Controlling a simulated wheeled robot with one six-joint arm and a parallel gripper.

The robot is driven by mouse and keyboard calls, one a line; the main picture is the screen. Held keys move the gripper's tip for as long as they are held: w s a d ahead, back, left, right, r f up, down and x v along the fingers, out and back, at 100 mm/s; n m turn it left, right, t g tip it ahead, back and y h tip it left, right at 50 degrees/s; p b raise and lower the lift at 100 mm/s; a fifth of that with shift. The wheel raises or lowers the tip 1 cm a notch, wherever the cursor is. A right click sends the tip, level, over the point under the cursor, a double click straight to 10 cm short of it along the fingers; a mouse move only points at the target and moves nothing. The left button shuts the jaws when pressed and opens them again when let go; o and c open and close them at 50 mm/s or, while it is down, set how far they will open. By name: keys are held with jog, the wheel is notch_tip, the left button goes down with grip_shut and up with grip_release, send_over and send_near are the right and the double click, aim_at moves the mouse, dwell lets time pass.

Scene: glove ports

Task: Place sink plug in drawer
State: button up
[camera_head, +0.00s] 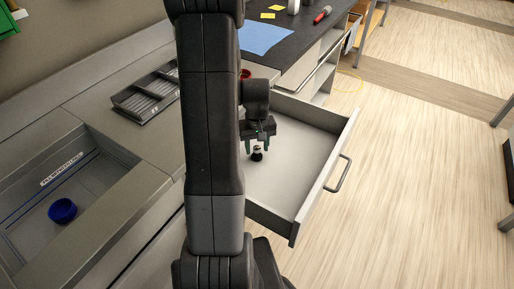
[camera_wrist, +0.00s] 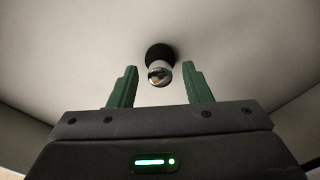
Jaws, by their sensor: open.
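The sink plug (camera_head: 257,154) is a small dark piece with a shiny metal knob, and it is inside the open drawer (camera_head: 341,146). In the wrist view the plug (camera_wrist: 159,56) appears just beyond and between my green fingertips, on the drawer's pale floor (camera_wrist: 235,50). My gripper (camera_head: 259,143) is over the drawer, close to the plug. It is open, and gaps show between the knob and both fingers (camera_wrist: 160,82). My own arm hides the drawer's left part in the head view.
A shallow basin (camera_head: 100,212) with a blue cap (camera_head: 62,210) is at the left. A grey slotted tray (camera_head: 147,93) lies on the counter. A blue sheet (camera_head: 262,38) and a red-and-black tool (camera_head: 322,15) are on the dark worktop. The drawer's handle (camera_head: 339,174) faces open floor.

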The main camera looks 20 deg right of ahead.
aim_at(257, 147)
notch_tip(257, 147, up, 11)
jog(key=shift+p, duration=0.35)
jog(key=shift+f, duration=0.1)
